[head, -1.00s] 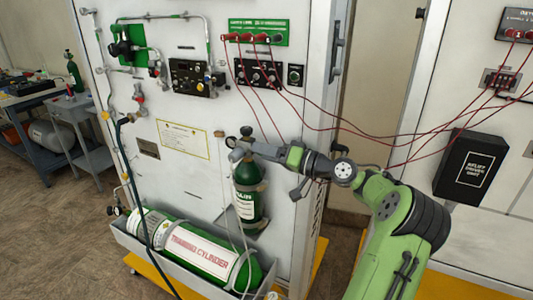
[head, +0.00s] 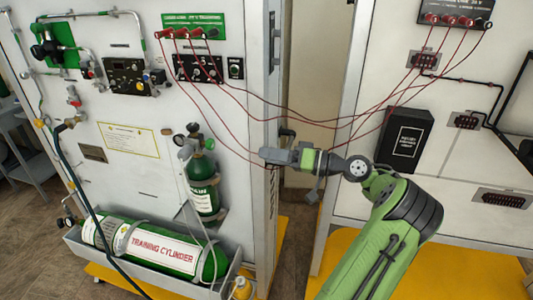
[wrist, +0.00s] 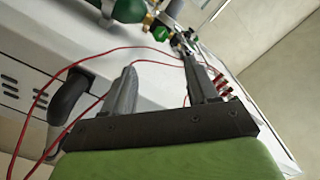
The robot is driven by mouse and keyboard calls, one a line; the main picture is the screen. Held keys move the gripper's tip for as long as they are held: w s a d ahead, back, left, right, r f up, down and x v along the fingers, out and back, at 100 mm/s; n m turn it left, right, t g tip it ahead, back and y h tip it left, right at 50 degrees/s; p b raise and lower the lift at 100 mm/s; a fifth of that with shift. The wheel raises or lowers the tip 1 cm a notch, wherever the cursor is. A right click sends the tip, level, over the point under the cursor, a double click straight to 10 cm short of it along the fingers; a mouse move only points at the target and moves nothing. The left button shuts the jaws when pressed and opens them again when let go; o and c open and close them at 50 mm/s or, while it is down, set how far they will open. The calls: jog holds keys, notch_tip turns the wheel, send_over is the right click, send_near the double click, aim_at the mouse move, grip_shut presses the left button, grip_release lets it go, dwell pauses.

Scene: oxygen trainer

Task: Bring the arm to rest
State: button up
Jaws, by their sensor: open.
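My gripper (head: 268,156) is at the end of my green and grey arm, in front of the gap at the right edge of the left white panel (head: 150,185). In the wrist view, the two fingers of my gripper (wrist: 162,80) stand apart with nothing held between them. Red cables pass behind the fingers there. In the head view, the small green cylinder (head: 203,185) with its gauge stands upright on the panel, left of my gripper and apart from it.
Red cables (head: 310,118) hang between the left panel and the right panel (head: 470,180), close above my arm. A black box (head: 404,140) is on the right panel. A large training cylinder (head: 150,247) lies in a tray at lower left. A dark handle (wrist: 68,97) is near my fingers.

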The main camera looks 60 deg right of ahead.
dwell(0.3)
jog(key=w+a+n+g+p, duration=0.2)
jog(key=w+a+g, duration=0.4)
jog(key=w+a, duration=0.55)
jog(key=a+r+n+g+h+p, duration=0.1)
jog(key=a+n+g+p, duration=0.3)
jog(key=a, duration=1)
jog(key=s+a+r+m+g+h+p, duration=0.15)
jog(key=s+a+r+h, duration=0.25)
jog(key=s+a, duration=0.65)
jog(key=s+h+p, duration=0.1)
jog(key=s, duration=0.9)
jog(key=shift+s+d+r, duration=0.2)
jog(key=shift+s+r, duration=0.15)
jog(key=shift+s, duration=0.05)
